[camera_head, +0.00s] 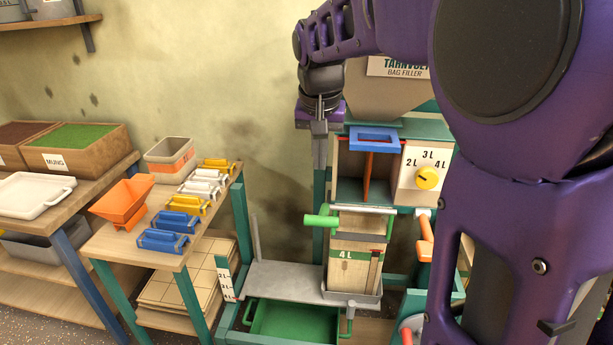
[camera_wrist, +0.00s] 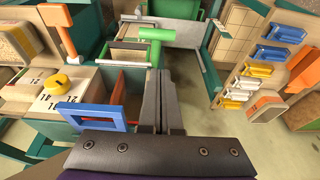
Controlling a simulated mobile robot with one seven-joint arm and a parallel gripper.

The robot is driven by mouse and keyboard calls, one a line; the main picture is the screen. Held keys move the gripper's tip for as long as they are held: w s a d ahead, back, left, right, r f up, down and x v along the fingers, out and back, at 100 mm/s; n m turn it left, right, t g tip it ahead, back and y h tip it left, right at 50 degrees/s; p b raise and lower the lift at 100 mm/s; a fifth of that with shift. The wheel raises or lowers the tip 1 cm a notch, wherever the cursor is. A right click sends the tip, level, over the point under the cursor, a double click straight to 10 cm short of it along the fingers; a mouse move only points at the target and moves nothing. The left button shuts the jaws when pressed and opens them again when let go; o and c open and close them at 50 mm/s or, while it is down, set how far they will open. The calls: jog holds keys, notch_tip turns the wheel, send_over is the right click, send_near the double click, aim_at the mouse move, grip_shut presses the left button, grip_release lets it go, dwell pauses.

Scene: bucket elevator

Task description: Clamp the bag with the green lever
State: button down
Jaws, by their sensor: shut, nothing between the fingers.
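The green lever (camera_head: 322,221) sticks out left from a pale bar (camera_head: 362,209) across the top of the bag bay. It also shows in the wrist view (camera_wrist: 156,34), just beyond my fingertips. The tan bag (camera_head: 352,252), marked 4L, stands upright below the bar on a grey tray. Its mouth looks open, but I cannot tell for sure. My gripper (camera_head: 320,160) points down, left of the blue-handled gate and above the lever. In the wrist view, its fingers (camera_wrist: 166,75) are together and empty, apart from the lever.
A blue handle (camera_head: 374,139) and a dial box (camera_head: 425,175) with a yellow knob (camera_head: 427,178) stand close right of my gripper. An orange lever (camera_head: 425,240) is farther right. A table with coloured clips (camera_head: 170,240) and an orange funnel (camera_head: 123,202) stands left.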

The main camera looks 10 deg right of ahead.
jog(key=b, duration=0.2)
send_near(322, 216)
jog(key=x, duration=0.5)
jog(key=shift+w, duration=0.25)
jog(key=shift+f, duration=0.75)
jog(key=shift+f, duration=0.2)
